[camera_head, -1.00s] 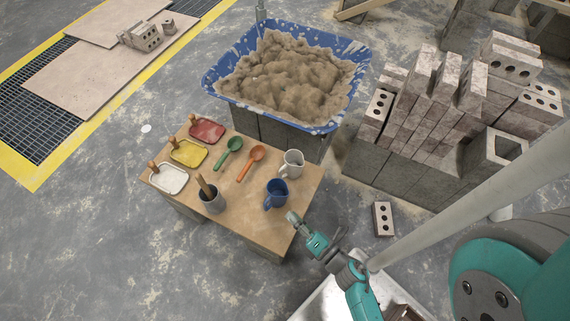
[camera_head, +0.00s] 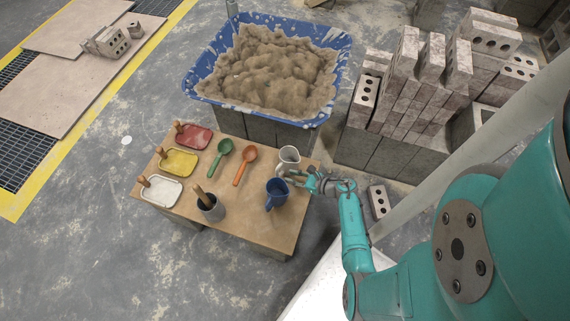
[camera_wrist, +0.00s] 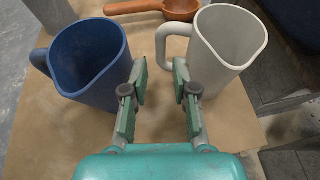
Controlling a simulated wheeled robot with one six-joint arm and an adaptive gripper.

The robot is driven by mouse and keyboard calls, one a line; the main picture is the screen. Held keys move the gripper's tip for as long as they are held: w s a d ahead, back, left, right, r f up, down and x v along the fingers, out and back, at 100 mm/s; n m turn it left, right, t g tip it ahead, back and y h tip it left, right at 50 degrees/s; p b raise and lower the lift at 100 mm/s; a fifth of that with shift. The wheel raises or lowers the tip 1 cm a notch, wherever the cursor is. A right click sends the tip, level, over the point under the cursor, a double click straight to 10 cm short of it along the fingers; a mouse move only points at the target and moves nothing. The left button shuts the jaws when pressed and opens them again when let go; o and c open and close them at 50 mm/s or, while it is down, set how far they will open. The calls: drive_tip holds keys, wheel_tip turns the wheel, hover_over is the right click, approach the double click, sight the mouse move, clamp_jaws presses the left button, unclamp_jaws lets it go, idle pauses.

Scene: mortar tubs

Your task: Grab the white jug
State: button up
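The white jug (camera_head: 289,158) stands upright at the right back part of the wooden table (camera_head: 243,221). In the wrist view the white jug (camera_wrist: 222,45) is ahead and to the right, its handle on its left side. My gripper (camera_head: 303,179) is at the table's right edge, close to the white jug and the blue jug (camera_head: 276,192). In the wrist view my gripper (camera_wrist: 159,72) is open with nothing between its fingers. The white jug's handle lies just beyond the fingertips. The blue jug (camera_wrist: 90,60) is to the left of the fingers.
An orange scoop (camera_head: 244,167) and a green scoop (camera_head: 221,152) lie left of the jugs. A blue mortar tub (camera_head: 200,72) is behind the table, with stacked bricks (camera_head: 415,80) to the right.

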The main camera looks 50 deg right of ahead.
sight(277, 172)
drive_tip(key=shift+x, duration=3.95)
clamp_jaws()
drive_tip(key=shift+r, duration=0.1)
